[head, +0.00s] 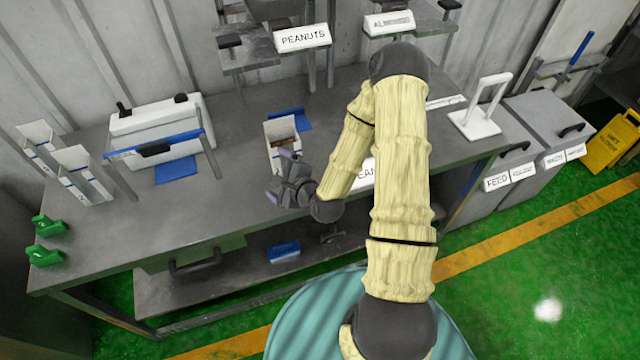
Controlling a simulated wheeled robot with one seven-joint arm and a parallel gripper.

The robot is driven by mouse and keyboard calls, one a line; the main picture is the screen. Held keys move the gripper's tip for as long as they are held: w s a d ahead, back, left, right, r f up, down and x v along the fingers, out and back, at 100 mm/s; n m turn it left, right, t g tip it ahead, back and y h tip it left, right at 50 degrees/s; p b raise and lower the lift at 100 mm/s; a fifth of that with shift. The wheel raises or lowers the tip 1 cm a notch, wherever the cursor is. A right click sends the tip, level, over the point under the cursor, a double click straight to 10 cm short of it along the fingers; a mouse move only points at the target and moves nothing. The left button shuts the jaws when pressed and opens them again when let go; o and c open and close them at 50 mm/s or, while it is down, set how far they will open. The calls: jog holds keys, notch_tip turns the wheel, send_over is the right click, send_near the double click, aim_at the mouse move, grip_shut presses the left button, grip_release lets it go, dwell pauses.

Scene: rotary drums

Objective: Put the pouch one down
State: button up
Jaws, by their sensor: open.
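A white, open-topped pouch or box (271,133) stands on the grey workbench (235,205), in front of a blue patch. Something brown shows inside its opening. I cannot tell for certain whether it is pouch one. My gripper (279,176) is just in front of its near side, low over the bench. The jaws are open, with purple-tipped fingers apart, and nothing shows held between them. The upper finger overlaps the pouch's lower part in the picture, so I cannot tell whether they touch. Two similar white open-topped containers (80,172) stand at the bench's left.
A white machine with a blue bar (155,145) stands at the back left, green clips (45,255) at the front left. PEANUTS (303,37) and other signs hang behind. A white stand (474,122) and grey bins (545,125) are right. The bench's front middle is clear.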

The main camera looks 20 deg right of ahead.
jog(key=s+d+r+n+g+h, duration=0.2)
jog(key=s+r+n+g, duration=0.3)
jog(key=n, duration=0.5)
jog(key=s+d+r+n+g+h, duration=0.2)
jog(key=s+r+n+g, duration=0.3)
jog(key=s+r+n, duration=0.4)
jog(key=s+d+n, duration=0.1)
jog(key=s+n, duration=0.1)
jog(key=s, duration=0.1)
jog(key=shift+s+d+r+n+h, duration=0.2)
jog(key=shift+s+r+n+h, duration=0.1)
jog(key=shift+r, duration=0.05)
